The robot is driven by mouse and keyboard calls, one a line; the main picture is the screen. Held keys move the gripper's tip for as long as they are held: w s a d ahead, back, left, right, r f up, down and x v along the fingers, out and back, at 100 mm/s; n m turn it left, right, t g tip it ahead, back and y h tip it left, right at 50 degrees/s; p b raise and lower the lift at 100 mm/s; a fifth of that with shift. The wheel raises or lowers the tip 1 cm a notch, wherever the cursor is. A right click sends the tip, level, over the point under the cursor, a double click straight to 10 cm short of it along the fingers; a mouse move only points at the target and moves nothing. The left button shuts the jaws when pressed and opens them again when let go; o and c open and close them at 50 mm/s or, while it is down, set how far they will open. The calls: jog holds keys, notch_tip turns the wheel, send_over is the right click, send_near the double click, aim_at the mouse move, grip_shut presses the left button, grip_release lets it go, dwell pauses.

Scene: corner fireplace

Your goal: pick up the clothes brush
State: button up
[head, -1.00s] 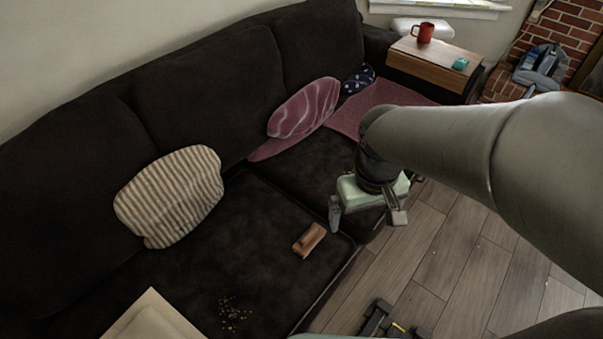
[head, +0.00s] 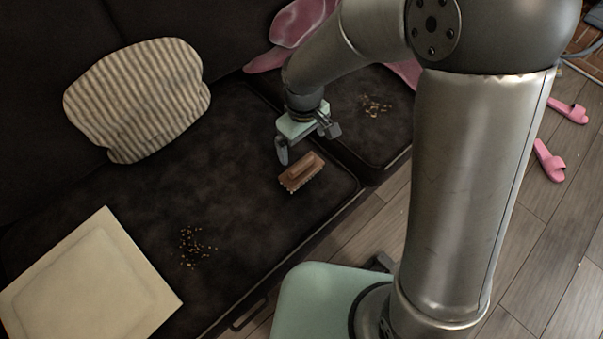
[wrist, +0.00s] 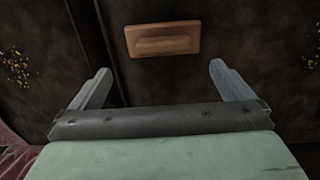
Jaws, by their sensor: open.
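The clothes brush (head: 302,173) is a brown wooden block with a raised grip and pale bristles along its lower edge. It lies on the dark sofa seat near the front edge, by the gap between the two seat cushions. My gripper (head: 308,146) is open and empty, just behind and above the brush in the head view. In the wrist view the brush (wrist: 163,39) lies ahead of my open fingers (wrist: 158,75), roughly centred between them and apart from them. Nothing hides the brush there.
Crumbs (head: 193,246) are scattered on the near cushion and more crumbs (head: 375,106) on the far one. A striped pillow (head: 140,98) leans on the backrest. A cream square board or tray (head: 92,283) lies at lower left. Pink slippers (head: 549,160) are on the wooden floor.

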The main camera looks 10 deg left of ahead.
aim_at(302, 163)
notch_tip(302, 163, down, 4)
jog(key=shift+f+b, duration=0.1)
jog(key=shift+b, duration=0.35)
jog(key=f, duration=0.1)
jog(key=f+b, duration=0.1)
jog(key=f, duration=0.1)
jog(key=f+b, duration=0.1)
jog(key=f, duration=0.1)
jog(key=shift+s+a, duration=0.1)
jog(key=shift+s, duration=0.15)
jog(key=c, duration=1.1)
jog(key=shift+o, duration=0.2)
jog(key=shift+r, duration=0.1)
